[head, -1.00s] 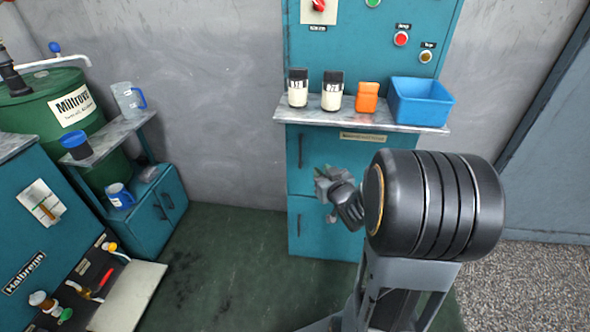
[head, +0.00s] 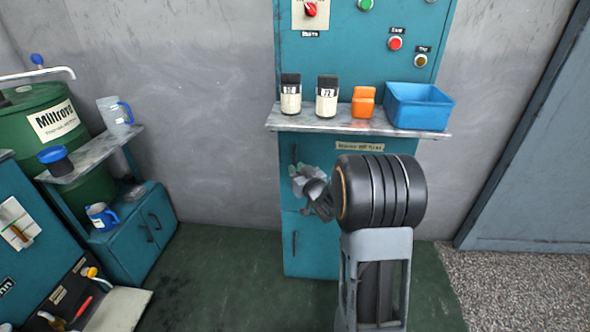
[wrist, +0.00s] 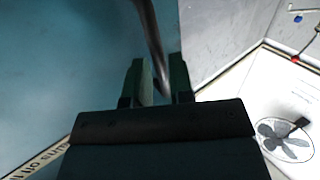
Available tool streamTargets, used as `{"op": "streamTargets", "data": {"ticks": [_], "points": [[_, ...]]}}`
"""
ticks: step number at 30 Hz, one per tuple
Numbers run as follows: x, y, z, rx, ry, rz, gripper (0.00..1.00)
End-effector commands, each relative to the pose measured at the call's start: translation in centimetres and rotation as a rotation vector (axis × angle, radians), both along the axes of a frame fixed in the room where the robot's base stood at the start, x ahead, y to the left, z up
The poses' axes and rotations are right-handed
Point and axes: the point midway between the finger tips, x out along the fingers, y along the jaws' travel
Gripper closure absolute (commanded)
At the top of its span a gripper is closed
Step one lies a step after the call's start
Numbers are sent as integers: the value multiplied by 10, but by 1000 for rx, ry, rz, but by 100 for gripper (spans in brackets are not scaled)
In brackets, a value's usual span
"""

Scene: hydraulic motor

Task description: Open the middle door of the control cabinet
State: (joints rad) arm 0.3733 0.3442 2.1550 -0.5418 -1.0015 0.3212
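The teal control cabinet has its middle door (head: 318,158) below a shelf. The door looks shut, with a dark vertical handle (head: 295,153) at its left edge. My gripper (head: 298,180) is in front of that door at the handle's lower part, partly hidden by my arm. In the wrist view my gripper (wrist: 158,82) is open, with its two fingers apart. The dark handle bar (wrist: 152,38) runs down from the top into the gap between them. I cannot tell whether either finger touches it.
The shelf (head: 270,124) above holds two jars (head: 326,98), an orange container (head: 363,104) and a blue bin (head: 418,108). A lower door (head: 310,245) sits beneath. A small teal cabinet (head: 140,235) and green drum (head: 30,125) stand left. The green floor between is clear.

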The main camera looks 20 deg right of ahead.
Motion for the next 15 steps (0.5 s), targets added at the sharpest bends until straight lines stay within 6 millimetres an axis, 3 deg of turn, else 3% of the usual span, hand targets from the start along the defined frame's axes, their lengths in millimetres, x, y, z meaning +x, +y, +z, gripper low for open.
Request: {"op": "streamTargets", "data": {"ticks": [6,15], "points": [[17,1,-1,0,1,-1,79],[21,1,0,0,1,-2,79]]}}
